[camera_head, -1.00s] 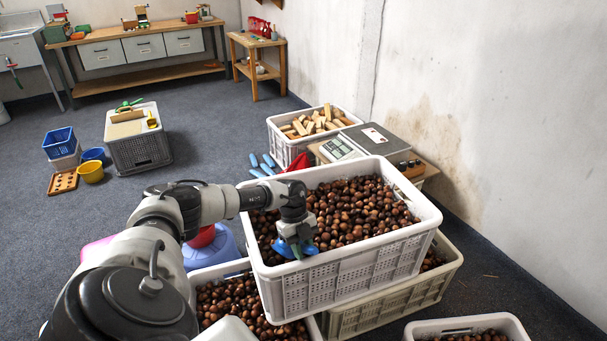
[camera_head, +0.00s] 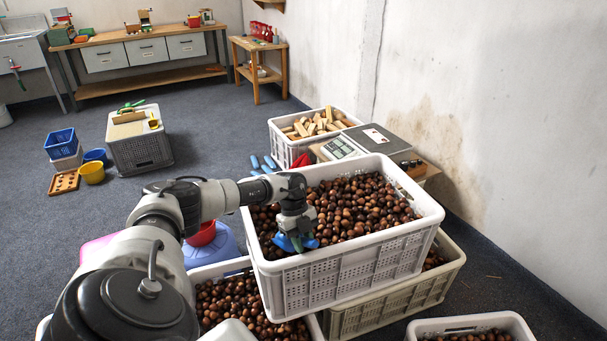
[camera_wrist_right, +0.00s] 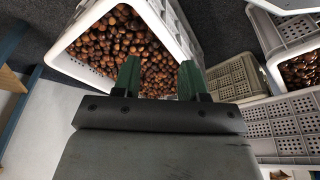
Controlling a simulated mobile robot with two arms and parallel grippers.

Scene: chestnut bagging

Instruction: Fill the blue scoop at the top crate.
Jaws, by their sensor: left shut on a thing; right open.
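The top crate (camera_head: 345,262) is white, full of brown chestnuts (camera_head: 350,205), and stands stacked on another crate. My left gripper (camera_head: 296,238) points down inside its near left corner. It is shut on the blue scoop (camera_head: 284,243), whose blue edges show on either side of the fingers, low against the chestnuts. The scoop's inside is hidden, so I cannot tell what it holds. My right gripper (camera_wrist_right: 158,80) shows in the right wrist view, its green fingers apart and empty, in front of a crate of chestnuts (camera_wrist_right: 120,45).
A lower crate (camera_head: 400,304) supports the top crate. Another chestnut crate (camera_head: 222,268) stands at its left, and one (camera_head: 470,322) at the bottom right. A scale (camera_head: 370,140) and a crate of wood blocks (camera_head: 290,150) stand behind. The floor at left is mostly open.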

